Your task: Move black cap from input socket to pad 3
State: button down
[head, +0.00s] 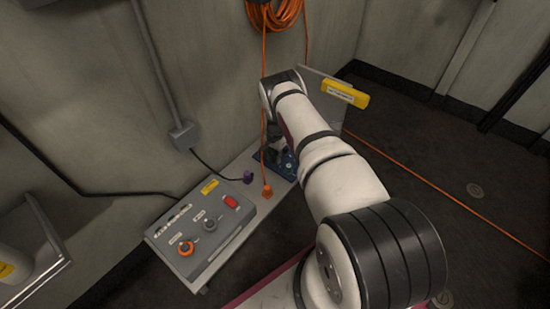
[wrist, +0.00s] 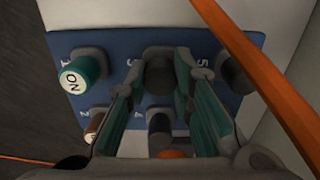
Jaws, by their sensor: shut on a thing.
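In the wrist view, my gripper (wrist: 159,72) is shut on a dark round thing, which looks like the black cap (wrist: 159,82), between its teal-lined fingers. It is over the spot marked 3 on the blue board (wrist: 110,46). Shadow hides whether the cap touches the pad. In the head view, my arm covers most of the blue board (head: 262,160) and hides the fingertips. I cannot make out the input socket.
An orange cable (wrist: 262,75) crosses close by on the right in the wrist view. In the head view, a grey control box (head: 205,225), a purple plug (head: 248,177) and an orange plug (head: 267,191) are near the board. A yellow-labelled panel (head: 345,93) stands behind my arm.

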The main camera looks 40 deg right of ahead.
jog(key=c, duration=1.3)
grip_release()
notch_tip(320, 180, up, 12)
